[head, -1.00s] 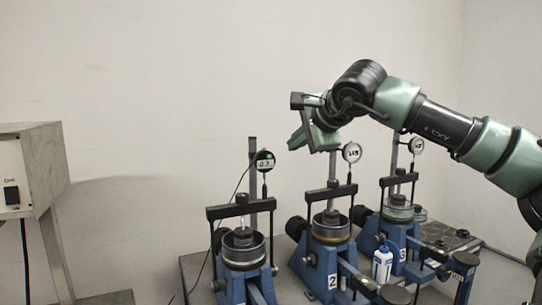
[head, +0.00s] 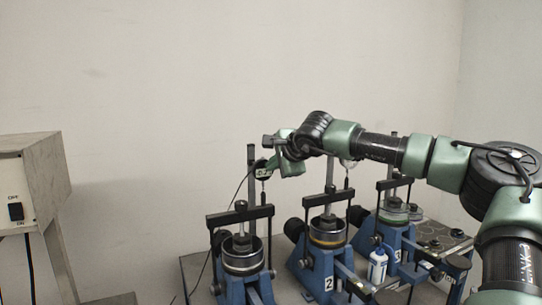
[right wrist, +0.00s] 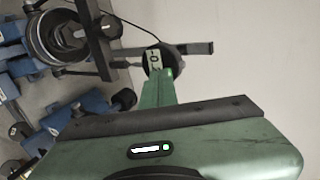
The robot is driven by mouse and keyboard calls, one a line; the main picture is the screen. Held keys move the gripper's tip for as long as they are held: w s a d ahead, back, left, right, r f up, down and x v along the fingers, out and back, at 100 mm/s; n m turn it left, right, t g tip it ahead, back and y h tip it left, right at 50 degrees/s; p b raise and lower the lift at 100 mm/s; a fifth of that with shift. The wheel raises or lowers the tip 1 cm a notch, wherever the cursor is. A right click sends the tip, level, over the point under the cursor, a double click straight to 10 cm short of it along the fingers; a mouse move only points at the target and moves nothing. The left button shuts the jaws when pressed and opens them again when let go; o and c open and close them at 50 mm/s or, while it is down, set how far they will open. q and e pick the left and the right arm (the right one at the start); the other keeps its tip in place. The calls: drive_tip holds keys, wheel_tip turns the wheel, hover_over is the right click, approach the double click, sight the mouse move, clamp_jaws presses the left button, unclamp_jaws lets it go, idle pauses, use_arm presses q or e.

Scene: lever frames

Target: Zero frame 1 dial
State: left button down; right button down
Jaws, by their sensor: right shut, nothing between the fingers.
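The frame 1 dial (head: 262,169) is a round black gauge with a small digital display on the post of the leftmost blue lever frame (head: 240,258). It also shows in the right wrist view (right wrist: 154,60), beyond my fingers. Its digits are too small to read surely. My right gripper (head: 276,168) is shut and empty, at the right side of the dial in the head view. In the right wrist view the closed green fingers (right wrist: 157,82) overlap the dial's lower edge; I cannot tell whether they touch it. My left gripper is out of view.
Frame 2 (head: 325,265) and the third frame (head: 397,235) stand to the right, partly under my right arm. A white bottle (head: 377,266) stands between them. A cable (head: 216,245) hangs from the dial. A switch box (head: 30,180) is at the left.

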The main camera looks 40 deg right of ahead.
drive_tip(key=shift+w+d, duration=0.25)
drive_tip(key=shift+w, duration=0.45)
